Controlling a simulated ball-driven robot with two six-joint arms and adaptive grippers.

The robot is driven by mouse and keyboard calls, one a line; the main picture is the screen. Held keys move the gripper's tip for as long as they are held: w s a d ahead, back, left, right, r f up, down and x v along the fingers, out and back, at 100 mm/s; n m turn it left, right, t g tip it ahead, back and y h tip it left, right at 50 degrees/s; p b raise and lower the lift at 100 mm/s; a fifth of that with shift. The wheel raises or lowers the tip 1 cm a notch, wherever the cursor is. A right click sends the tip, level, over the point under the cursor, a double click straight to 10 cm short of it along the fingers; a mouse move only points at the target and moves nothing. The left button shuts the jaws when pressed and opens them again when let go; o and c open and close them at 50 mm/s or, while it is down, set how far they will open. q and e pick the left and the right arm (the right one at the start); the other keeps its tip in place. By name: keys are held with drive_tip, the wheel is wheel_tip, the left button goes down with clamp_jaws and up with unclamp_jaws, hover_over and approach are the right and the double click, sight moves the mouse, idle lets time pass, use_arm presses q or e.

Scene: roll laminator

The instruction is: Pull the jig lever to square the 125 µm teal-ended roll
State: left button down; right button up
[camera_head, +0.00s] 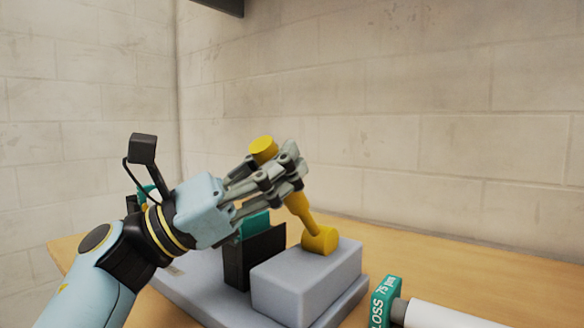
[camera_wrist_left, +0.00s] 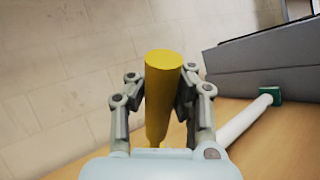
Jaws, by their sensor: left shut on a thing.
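The yellow jig lever (camera_head: 299,208) rises from a round yellow pivot on the grey jig block (camera_head: 305,283) and leans to the left. My left gripper (camera_head: 284,175) is shut around its upper part, with the knob showing above the fingers. In the left wrist view the lever (camera_wrist_left: 163,75) stands between both fingers (camera_wrist_left: 158,95). A teal end (camera_head: 256,224) shows behind a black jig plate (camera_head: 256,258). More teal shows behind my wrist. My gripper and wrist hide most of that roll, and its label is not readable. My right gripper is not in view.
A white roll (camera_head: 440,314) with a teal end marked GLOSS 75 (camera_head: 384,300) lies right of the jig. The wooden table (camera_head: 470,268) is clear behind it, up to the block wall. A grey machine (camera_wrist_left: 265,65) shows in the left wrist view.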

use_arm(q)
drive_tip(key=shift+w+a, duration=0.1)
drive_tip(key=c, duration=1.4)
unclamp_jaws()
drive_tip(key=shift+w+a, duration=0.15)
drive_tip(key=shift+a, duration=0.2)
drive_tip(key=shift+c, duration=0.2)
drive_tip(key=o, duration=0.4)
drive_tip(key=shift+f, duration=0.1)
drive_tip(key=v, duration=1.2)
